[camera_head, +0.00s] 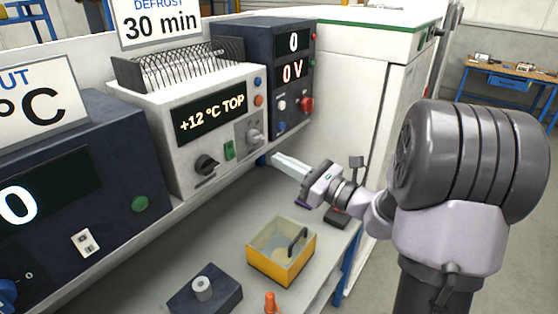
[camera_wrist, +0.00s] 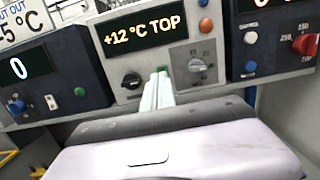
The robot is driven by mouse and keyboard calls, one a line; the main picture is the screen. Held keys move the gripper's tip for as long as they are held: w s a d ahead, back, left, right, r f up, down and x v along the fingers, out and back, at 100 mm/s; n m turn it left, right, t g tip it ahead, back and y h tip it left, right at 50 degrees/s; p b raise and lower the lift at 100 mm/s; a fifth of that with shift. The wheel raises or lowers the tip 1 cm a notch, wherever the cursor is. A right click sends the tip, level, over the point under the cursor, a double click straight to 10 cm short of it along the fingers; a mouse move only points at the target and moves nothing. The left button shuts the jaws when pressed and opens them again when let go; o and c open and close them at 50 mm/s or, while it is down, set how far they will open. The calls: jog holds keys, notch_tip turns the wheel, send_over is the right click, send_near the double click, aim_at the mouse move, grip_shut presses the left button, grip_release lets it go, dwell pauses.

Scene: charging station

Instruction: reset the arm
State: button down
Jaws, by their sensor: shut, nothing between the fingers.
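My gripper (camera_head: 291,167) is at the end of my arm, in front of the white unit (camera_head: 168,120) that reads "+12 °C TOP". Its pale fingers are together with nothing seen between them. In the wrist view the fingers (camera_wrist: 158,92) point towards the lower front of the white unit (camera_wrist: 183,79), near a green switch that they partly cover. A black knob (camera_wrist: 132,81) is to their left and a grey dial (camera_wrist: 197,65) to their right. I cannot tell whether the fingertips touch the panel.
A yellow bin (camera_head: 282,266) stands on the lower bench below my gripper, with a dark block (camera_head: 205,292) and an orange object (camera_head: 271,303) nearby. A dark unit reading "0 V" (camera_head: 283,95) and a white cabinet (camera_head: 368,110) stand beyond.

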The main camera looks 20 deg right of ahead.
jog(key=shift+a, duration=0.1)
jog(key=s+a+f+n+g+y+b, duration=0.1)
jog(key=s+a+f+n+g, duration=0.1)
jog(key=s+a+n+g, duration=0.65)
jog(key=s+a+f+n+g+b, duration=0.1)
jog(key=s+a+f+n+g, duration=0.15)
jog(key=s+a+n, duration=0.65)
jog(key=s+d+f+n+h+b, duration=0.1)
jog(key=s+d+f+n+h, duration=0.2)
jog(key=s+n+h, duration=0.5)
jog(key=shift+s+f+h, duration=0.25)
jog(key=shift+s+h, duration=0.05)
